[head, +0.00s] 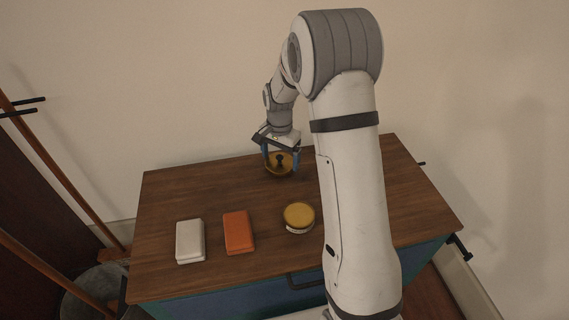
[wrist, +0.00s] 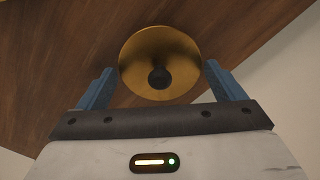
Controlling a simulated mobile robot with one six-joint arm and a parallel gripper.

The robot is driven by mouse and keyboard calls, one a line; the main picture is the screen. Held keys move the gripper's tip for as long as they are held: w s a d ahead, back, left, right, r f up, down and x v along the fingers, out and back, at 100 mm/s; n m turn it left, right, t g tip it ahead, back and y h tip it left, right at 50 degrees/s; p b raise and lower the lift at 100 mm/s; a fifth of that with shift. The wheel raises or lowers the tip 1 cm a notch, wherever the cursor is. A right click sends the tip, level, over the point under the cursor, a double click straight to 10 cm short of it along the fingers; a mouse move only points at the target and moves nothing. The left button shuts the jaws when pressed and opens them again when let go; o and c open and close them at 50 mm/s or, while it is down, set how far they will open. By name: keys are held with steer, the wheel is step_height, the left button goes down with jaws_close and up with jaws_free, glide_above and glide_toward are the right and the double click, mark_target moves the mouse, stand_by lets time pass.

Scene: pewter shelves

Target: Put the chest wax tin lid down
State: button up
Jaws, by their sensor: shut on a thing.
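The wax tin lid (head: 287,169) is a round golden disc with a dark knob, over the back part of the wooden chest top (head: 200,195). In the wrist view the lid (wrist: 140,60) shows its knob side between the two blue fingers. My gripper (head: 281,165) is shut on the lid; it also shows in the wrist view (wrist: 159,72). I cannot tell whether the lid touches the wood. The wax tin (head: 299,214), round with a yellow top and pale side, stands apart, nearer the front.
A white block (head: 189,240) and an orange block (head: 238,232) lie on the chest top at front left. The back left of the top is clear. Wooden poles (head: 50,170) and a grey bucket (head: 92,287) stand left of the chest. A wall is behind.

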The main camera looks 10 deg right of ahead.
mark_target(280, 156)
steer(key=shift+f, duration=0.95)
steer(key=o, duration=0.7)
step_height(280, 156, up, 12)
steer(key=p, duration=0.4)
steer(key=s+r+n, duration=0.2)
steer(key=s+n, duration=0.1)
steer(key=s, duration=0.6)
steer(key=s+r+n, duration=0.2)
steer(key=s+n, duration=0.1)
steer(key=s, duration=0.6)
steer(key=s+d+r+n+t, duration=0.1)
steer(key=s+r+n, duration=0.1)
steer(key=s, duration=0.8)
steer(key=shift+s+d+r+n, duration=0.1)
steer(key=shift+r+n, duration=0.2)
steer(key=shift+n, duration=0.2)
